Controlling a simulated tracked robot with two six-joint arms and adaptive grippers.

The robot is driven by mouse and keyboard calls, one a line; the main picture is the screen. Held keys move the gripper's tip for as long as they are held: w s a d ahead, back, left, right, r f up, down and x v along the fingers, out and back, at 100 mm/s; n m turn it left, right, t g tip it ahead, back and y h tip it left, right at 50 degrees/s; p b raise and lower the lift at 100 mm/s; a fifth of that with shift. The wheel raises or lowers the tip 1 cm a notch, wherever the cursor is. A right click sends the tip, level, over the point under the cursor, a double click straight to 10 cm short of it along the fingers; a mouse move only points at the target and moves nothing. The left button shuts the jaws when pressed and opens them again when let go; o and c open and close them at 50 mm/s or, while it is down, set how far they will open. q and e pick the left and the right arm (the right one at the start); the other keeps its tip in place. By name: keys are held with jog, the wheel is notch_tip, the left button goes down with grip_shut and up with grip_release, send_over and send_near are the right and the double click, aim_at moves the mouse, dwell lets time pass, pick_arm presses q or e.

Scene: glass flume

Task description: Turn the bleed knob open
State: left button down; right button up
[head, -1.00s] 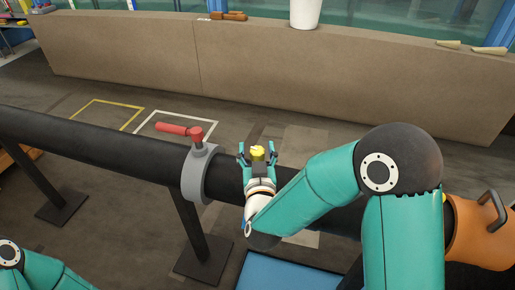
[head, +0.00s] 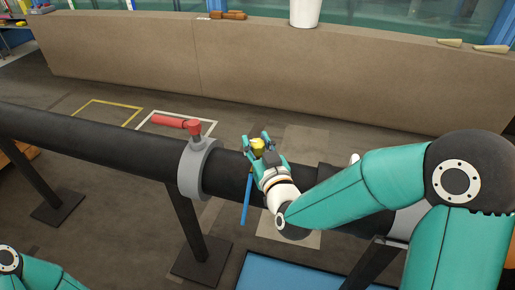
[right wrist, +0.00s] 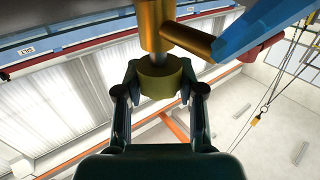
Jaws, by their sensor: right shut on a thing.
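The yellow bleed knob (head: 258,146) sits at the black pipe (head: 95,141), right of the grey clamp. My right gripper (head: 257,143) is shut on it, with its fingers on either side. In the right wrist view the knob (right wrist: 160,78) is a short brass-yellow cylinder between the two fingers (right wrist: 160,88). It is joined by a thin stem to a brass fitting (right wrist: 155,25). Marks showing how far the knob is turned cannot be made out. My left gripper is out of view; only part of the left arm shows at lower left.
A grey clamp (head: 190,170) with a red handle (head: 172,122) stands left of my right gripper. A thin blue lever (head: 247,200) hangs below the gripper and looms large in the wrist view (right wrist: 255,28). A long beige wall (head: 250,65) lies behind.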

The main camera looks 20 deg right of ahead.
aim_at(257, 142)
jog(key=o, duration=1.2)
jog(key=shift+c, duration=0.2)
jog(key=shift+r, duration=0.15)
notch_tip(257, 142, up, 10)
jog(key=shift+f, duration=0.15)
